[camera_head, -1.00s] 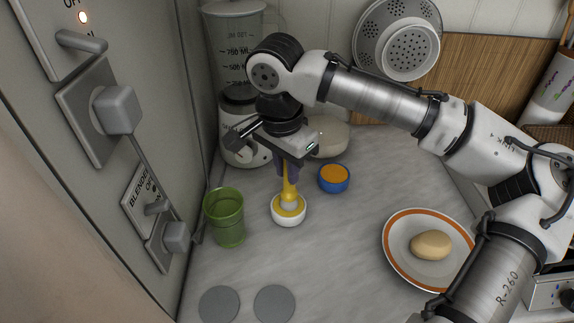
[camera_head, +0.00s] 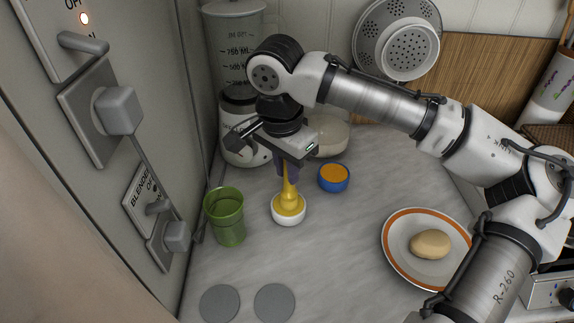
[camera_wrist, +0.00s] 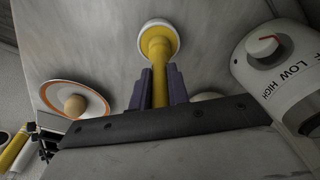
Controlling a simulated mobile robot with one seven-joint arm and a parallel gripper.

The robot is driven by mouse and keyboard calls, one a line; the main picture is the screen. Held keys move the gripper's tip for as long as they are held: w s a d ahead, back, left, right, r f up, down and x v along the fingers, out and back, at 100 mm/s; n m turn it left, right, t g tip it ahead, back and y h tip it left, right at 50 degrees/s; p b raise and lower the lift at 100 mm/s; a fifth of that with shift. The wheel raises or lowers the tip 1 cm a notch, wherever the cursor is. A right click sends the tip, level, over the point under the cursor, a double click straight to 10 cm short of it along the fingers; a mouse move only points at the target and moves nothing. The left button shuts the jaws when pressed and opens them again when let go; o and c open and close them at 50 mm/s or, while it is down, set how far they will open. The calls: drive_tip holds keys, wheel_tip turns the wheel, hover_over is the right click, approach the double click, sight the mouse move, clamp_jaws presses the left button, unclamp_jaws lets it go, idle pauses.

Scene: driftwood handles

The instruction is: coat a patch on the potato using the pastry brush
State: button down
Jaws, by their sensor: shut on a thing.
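My gripper (camera_head: 287,166) is shut on the yellow handle of the pastry brush (camera_head: 290,192), which points down. The brush also shows between the fingers in the wrist view (camera_wrist: 159,85). Its lower end is in a small white bowl (camera_head: 289,217) with yellow content; the bristles cannot be made out. The potato (camera_head: 430,244) lies on a white plate with an orange rim (camera_head: 396,266) at the right, well away from the brush. The plate and potato also show at left in the wrist view.
A blue bowl with orange content (camera_head: 334,178) stands right of the white bowl. A green cup (camera_head: 226,217) stands left, near the wall panel. A blender (camera_head: 240,130) stands behind. Two grey discs (camera_head: 274,304) lie in front. The counter between the white bowl and plate is clear.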

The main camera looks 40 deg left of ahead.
drive_tip(key=shift+f, duration=0.1)
idle(0.3)
wheel_tip(320, 180, up, 7)
drive_tip(key=p, duration=0.6)
idle(0.9)
